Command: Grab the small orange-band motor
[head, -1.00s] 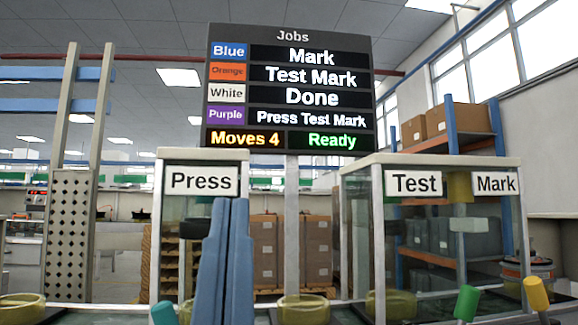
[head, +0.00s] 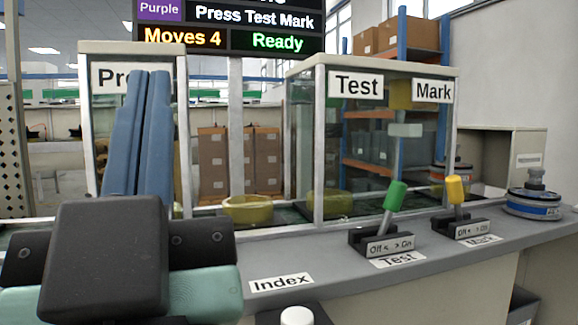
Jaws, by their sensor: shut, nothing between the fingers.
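A motor with an orange-red band (head: 438,180) shows at the right end of the line, behind the Mark switch. It is small and partly hidden by the glass frame and the yellow lever, so its size is hard to judge. A blue-band motor (head: 533,208) with a grey shaft stands upright on the right end of the grey counter. My gripper (head: 149,76) is at the left, its two blue fingers pointing up side by side, shut and empty. It is well apart from both motors.
A glass cabinet (head: 300,140) labelled Test and Mark stands behind the counter (head: 340,272). The green Test lever (head: 395,195) and yellow Mark lever (head: 456,190) rise from the counter. A yellow bowl-like holder (head: 247,209) sits behind. A white knob (head: 297,316) is near the Index label.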

